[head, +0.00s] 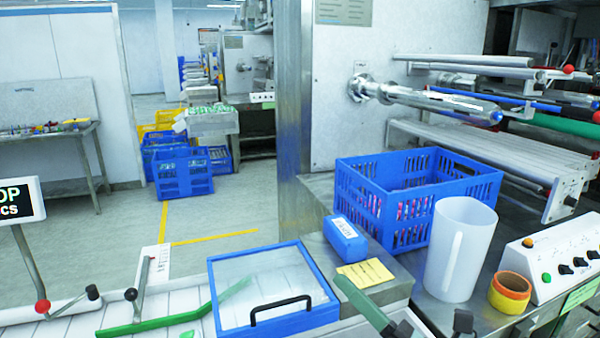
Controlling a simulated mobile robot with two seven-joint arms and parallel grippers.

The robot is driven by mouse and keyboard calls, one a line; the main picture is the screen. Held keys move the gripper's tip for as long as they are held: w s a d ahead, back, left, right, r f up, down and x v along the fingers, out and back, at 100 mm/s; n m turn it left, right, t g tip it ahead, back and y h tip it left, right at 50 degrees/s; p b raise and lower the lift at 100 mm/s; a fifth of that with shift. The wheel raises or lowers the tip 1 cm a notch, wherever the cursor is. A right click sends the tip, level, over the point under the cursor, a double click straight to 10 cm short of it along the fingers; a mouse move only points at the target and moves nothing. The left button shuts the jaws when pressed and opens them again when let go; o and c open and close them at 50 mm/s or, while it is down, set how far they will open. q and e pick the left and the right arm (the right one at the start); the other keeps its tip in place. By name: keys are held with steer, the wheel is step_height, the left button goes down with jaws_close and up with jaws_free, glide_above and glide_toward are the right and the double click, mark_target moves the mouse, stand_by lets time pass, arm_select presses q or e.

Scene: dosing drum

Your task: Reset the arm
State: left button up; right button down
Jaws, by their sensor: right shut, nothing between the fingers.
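My right gripper (432,327) shows only in part at the bottom edge, right of centre. It is shut and holds nothing. It is low in front of the white jug (460,248) and close to the end of a dark green bar (362,302). Most of the right arm is cut off by the frame edge. My left gripper is not in view.
A blue crate (350,190) with small packs stands behind the jug. A tape roll (509,293) and a control box (552,262) are at right. A blue-framed lid (285,325) with a black handle lies left. A blue block (345,238) and yellow note (365,274) lie between.

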steer(key=d+f+m+t+h, duration=0.25)
steer(key=d+m+h, duration=0.4)
steer(key=m, duration=0.35)
steer(key=d+f+m+t+h, duration=0.1)
steer(key=d+m+t+h, duration=0.2)
steer(key=d+m+h, duration=0.5)
steer(key=s+d+f+m+g+h, duration=0.1)
steer(key=d+f+m+g+h, duration=0.15)
steer(key=f+m, duration=0.25)
steer(key=s+d+f+m+g+h, duration=0.1)
steer(key=s+f+m+g, duration=0.1)
steer(key=f+m+g, duration=0.3)
steer(key=s+a+f+m+g+y, duration=0.1)
steer(key=s+a+f+m+g, duration=0.15)
steer(key=s+f, duration=0.4)
steer(key=s+a+f+m+g+y, duration=0.1)
steer(key=s+f+m+g, duration=0.1)
steer(key=s+f+g, duration=0.4)
steer(key=s+a+f+m+g+y, duration=0.1)
steer(key=s+f+m+g, duration=0.2)
steer(key=s, duration=0.4)
steer(key=w+a+f+t+y+p, duration=0.2)
steer(key=w+a+f+t, duration=0.2)
steer(key=f, duration=0.5)
steer(key=shift+a+f+n+t, duration=0.2)
steer(key=shift+n+t, duration=0.15)
steer(key=shift+t, duration=1)
